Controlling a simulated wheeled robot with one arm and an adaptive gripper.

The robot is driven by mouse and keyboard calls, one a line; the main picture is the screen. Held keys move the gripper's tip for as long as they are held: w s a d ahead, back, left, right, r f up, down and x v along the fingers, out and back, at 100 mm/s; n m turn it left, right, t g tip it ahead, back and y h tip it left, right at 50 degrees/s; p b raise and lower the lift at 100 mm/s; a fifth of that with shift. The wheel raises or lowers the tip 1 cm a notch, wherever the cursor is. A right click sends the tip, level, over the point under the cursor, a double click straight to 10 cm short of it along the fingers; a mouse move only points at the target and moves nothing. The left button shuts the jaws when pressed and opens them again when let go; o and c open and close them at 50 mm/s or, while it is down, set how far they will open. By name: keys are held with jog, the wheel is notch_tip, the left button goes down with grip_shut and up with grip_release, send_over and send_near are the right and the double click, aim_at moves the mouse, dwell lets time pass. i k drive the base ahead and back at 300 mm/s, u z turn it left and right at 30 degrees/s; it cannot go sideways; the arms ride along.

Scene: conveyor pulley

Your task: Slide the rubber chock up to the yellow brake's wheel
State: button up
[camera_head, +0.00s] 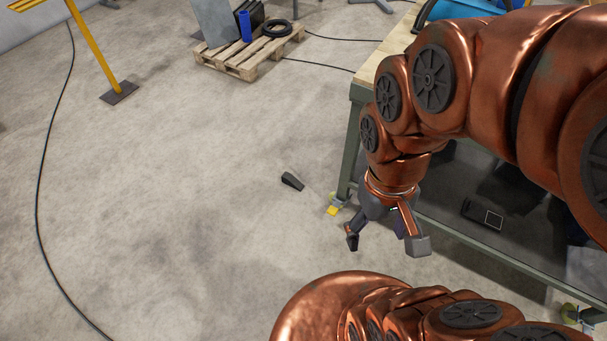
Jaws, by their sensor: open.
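The black rubber chock (292,181) is a small wedge lying on the concrete floor, left of the table leg. The yellow brake (333,210) is at the foot of the near-left table leg. Its wheel (338,198) is small and only partly visible beside my gripper. The chock is apart from the wheel, with bare floor between them. My gripper (386,248) hangs open and empty, pointing down, just right of and in front of the brake in the picture. It hides part of the table's lower frame.
The workbench (357,93) has a lower shelf with a dark box (482,215). Another caster (570,312) is at lower right. A pallet (247,62) with goods stands at the back. A black cable (38,200) crosses the left floor. The middle floor is clear.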

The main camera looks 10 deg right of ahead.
aim_at(288, 180)
jog(key=u, duration=0.3)
jog(key=i, duration=0.5)
jog(key=u, duration=0.55)
jog(key=i, duration=1)
jog(key=u, duration=0.1)
